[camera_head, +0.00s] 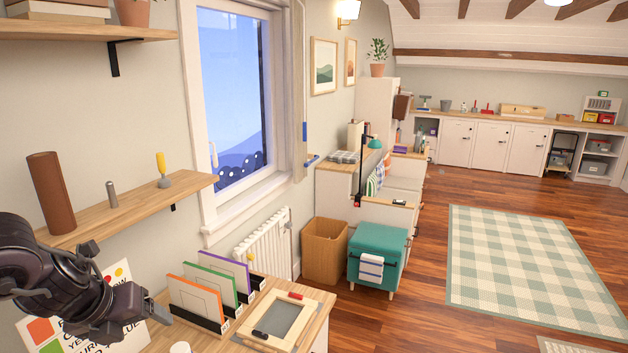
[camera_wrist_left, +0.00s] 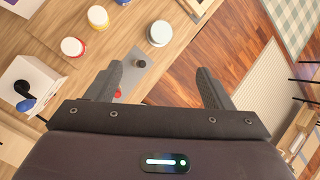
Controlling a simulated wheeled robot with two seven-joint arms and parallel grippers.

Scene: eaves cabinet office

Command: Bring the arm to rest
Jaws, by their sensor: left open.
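My left gripper (camera_head: 138,308) is at the lower left of the head view, at the end of my dark arm, in front of a printed sign and near the desk's left end. In the left wrist view its two fingers (camera_wrist_left: 159,72) are spread apart with nothing held between them. Below them are the wooden desk top (camera_wrist_left: 125,25), a grey plate (camera_wrist_left: 133,74) with a small round knob, and the wooden floor. My right arm and gripper are not in view.
Colored folders (camera_head: 205,295) and a framed tray (camera_head: 285,320) are on the desk close right of the gripper. A wall shelf (camera_head: 130,215) hangs above. Several lidded jars (camera_wrist_left: 160,33) and a white box (camera_wrist_left: 30,85) lie near in the wrist view. The floor beyond is open.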

